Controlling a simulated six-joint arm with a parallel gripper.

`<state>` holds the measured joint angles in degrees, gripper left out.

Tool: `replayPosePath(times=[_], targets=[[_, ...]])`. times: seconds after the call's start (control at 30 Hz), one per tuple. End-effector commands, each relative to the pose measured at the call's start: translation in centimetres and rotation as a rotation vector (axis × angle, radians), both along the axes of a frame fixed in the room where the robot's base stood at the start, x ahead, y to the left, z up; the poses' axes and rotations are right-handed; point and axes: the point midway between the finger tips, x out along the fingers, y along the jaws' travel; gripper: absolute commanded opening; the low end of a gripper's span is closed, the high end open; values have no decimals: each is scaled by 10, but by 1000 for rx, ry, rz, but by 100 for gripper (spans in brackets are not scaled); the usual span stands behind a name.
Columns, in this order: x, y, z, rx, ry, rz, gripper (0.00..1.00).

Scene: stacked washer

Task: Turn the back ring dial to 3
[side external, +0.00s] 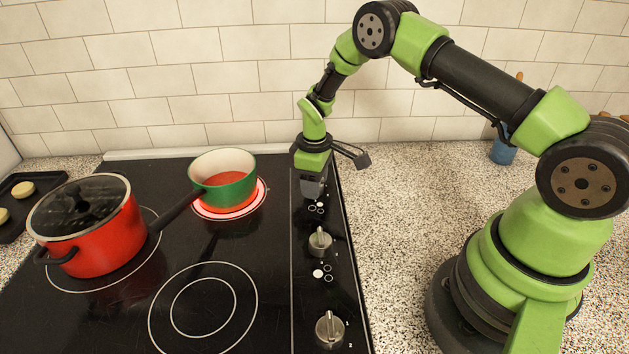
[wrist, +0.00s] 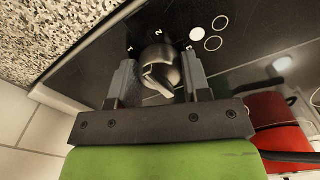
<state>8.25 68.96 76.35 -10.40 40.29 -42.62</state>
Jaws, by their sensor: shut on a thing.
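The back ring dial (wrist: 158,68) is a grey knob with a raised grip, seen between my gripper's fingers in the wrist view. The numbers 1, 2 and 3 are printed on the black panel around its far side. I cannot tell which number it points to. My gripper (wrist: 158,84) is shut on the dial, one finger on each side. In the side view my gripper (side external: 313,188) reaches down to the back end of the control strip and hides most of this dial. The back ring (side external: 262,198) glows red under a green pan (side external: 222,176).
Two more dials, a middle one (side external: 320,241) and a front one (side external: 330,328), stand along the strip. A red lidded pot (side external: 105,240) sits at the left of the hob.

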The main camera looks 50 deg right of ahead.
Motion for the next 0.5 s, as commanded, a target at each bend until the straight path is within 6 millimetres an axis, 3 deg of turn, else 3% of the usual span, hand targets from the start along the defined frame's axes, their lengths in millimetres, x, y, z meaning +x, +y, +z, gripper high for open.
replayPosePath(times=[0.5], targets=[[0,0,1,1,0,-492,20]])
